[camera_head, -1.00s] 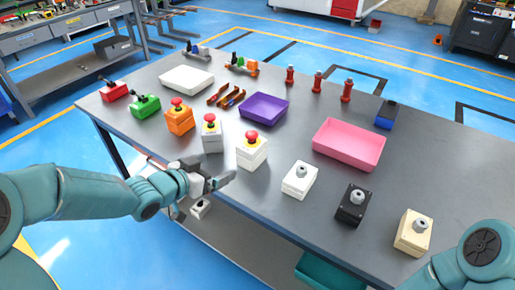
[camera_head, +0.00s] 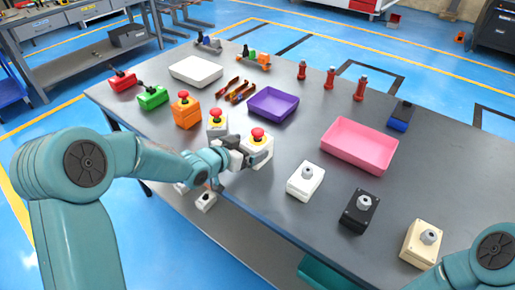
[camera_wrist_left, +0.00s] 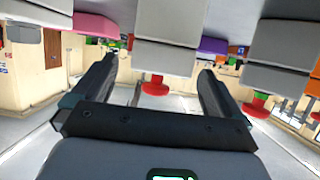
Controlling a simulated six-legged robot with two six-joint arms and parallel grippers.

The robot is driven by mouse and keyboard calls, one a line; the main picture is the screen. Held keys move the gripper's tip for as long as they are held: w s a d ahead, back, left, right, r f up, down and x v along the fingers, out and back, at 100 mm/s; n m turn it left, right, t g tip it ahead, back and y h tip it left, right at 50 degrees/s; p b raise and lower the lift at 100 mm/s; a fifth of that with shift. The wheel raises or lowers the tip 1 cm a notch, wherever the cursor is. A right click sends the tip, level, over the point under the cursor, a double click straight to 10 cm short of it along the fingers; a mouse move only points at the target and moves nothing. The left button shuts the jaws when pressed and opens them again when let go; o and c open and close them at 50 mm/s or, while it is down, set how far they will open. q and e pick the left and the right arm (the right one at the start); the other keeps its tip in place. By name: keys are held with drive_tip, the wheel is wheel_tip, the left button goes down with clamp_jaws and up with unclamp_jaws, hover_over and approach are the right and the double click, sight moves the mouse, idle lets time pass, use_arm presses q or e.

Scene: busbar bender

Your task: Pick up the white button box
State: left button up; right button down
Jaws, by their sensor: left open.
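A white button box with a red mushroom button (camera_head: 257,138) stands on the table toward the front edge. My left gripper (camera_head: 250,157) is at its near side, open, with one dark finger across the box's front. In the left wrist view, which is upside down, the white box (camera_wrist_left: 166,25) and its red button appear between and beyond the two spread fingers. I cannot tell whether they touch it. Another white box with a grey button (camera_head: 304,182) stands to the right. My right gripper is out of view.
A grey box with a red button (camera_head: 217,129) stands close on the left, with an orange box (camera_head: 186,112) beyond it. A purple tray (camera_head: 272,105) lies behind, a pink tray (camera_head: 360,146) to the right. A black box (camera_head: 359,211) and beige box (camera_head: 422,244) stand farther right.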

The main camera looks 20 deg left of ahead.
sight(257, 144)
use_arm(q)
drive_tip(key=x, duration=0.2)
drive_tip(key=p+x, duration=0.1)
drive_tip(key=x, duration=0.1)
drive_tip(key=shift+w+f, duration=0.25)
drive_tip(key=shift+f, duration=0.25)
drive_tip(key=shift+w+d+f, duration=0.15)
drive_tip(key=shift+w+f, duration=0.1)
drive_tip(key=shift+w, duration=0.15)
drive_tip(key=c, duration=1.2)
drive_tip(key=shift+r, duration=0.1)
drive_tip(key=shift+r, duration=0.1)
wheel_tip(257, 144, up, 9)
drive_tip(key=shift+f+p, duration=0.15)
drive_tip(key=shift+p, duration=0.35)
wheel_tip(257, 144, up, 11)
drive_tip(key=p, duration=0.5)
drive_tip(key=shift+p, duration=0.3)
